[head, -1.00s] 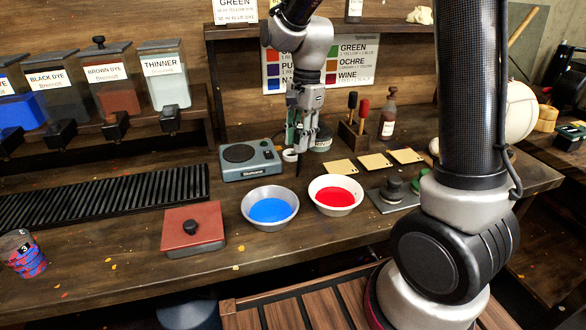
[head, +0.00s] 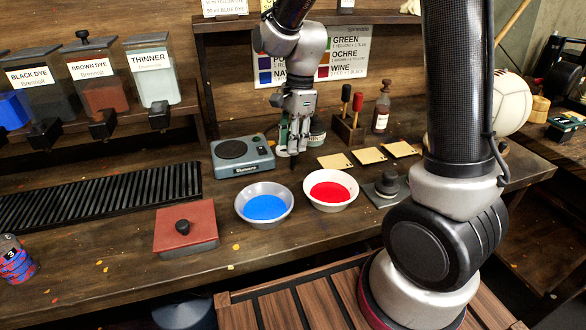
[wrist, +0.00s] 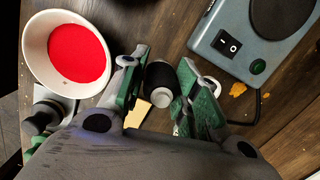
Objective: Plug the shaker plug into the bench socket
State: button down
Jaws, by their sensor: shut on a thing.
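I cannot make out the bench socket.
The blue-dye bowl (head: 243,214) and red-dye bowl (head: 330,206) stand in front of the gripper. Sample cards (head: 368,157), a tool block (head: 346,131) and a brown bottle (head: 381,108) are to the right. A red-lidded box (head: 185,222) sits front left.

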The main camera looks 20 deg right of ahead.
notch_tip(320, 180, down, 7)
jog(key=shift+f, duration=0.1)
dwell(0.3)
jog(key=c, duration=1.1)
grip_release()
jog(key=shift+f, duration=0.1)
